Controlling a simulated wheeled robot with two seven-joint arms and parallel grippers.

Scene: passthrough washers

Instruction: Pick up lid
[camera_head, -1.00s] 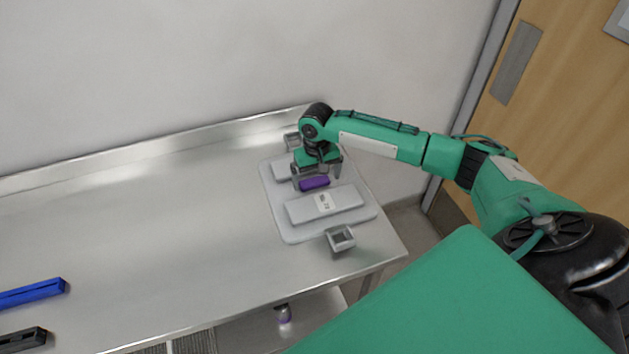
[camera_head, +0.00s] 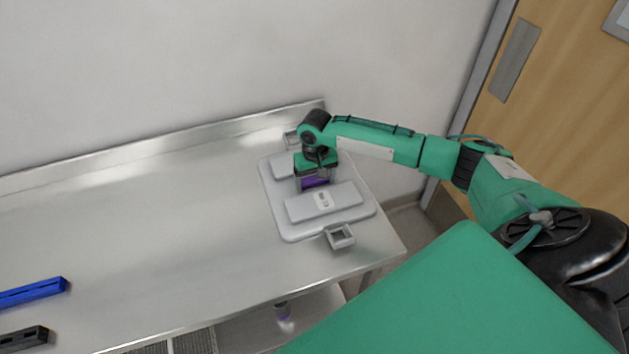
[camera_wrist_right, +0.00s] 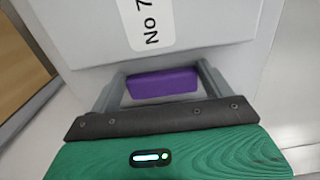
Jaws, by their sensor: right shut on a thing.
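The lid (camera_head: 352,213) is a light grey plate with rounded corners and raised blocks, lying at the right end of the steel table. Its purple handle (camera_head: 314,182) sits between the raised blocks. My right gripper (camera_head: 313,184) points down at the handle and is shut on it. In the right wrist view the purple handle (camera_wrist_right: 162,84) lies between the two grey fingers, with a raised block labelled "No 7" (camera_wrist_right: 165,30) beyond it. The lid looks flat; whether it touches the table cannot be told. My left gripper is not in view.
The steel table (camera_head: 150,240) is bare across its middle. Small square metal brackets (camera_head: 340,236) stand at the lid's front and back edges. A blue bar (camera_head: 32,292) and a black bar (camera_head: 22,338) lie at the far left. A wall runs behind the table.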

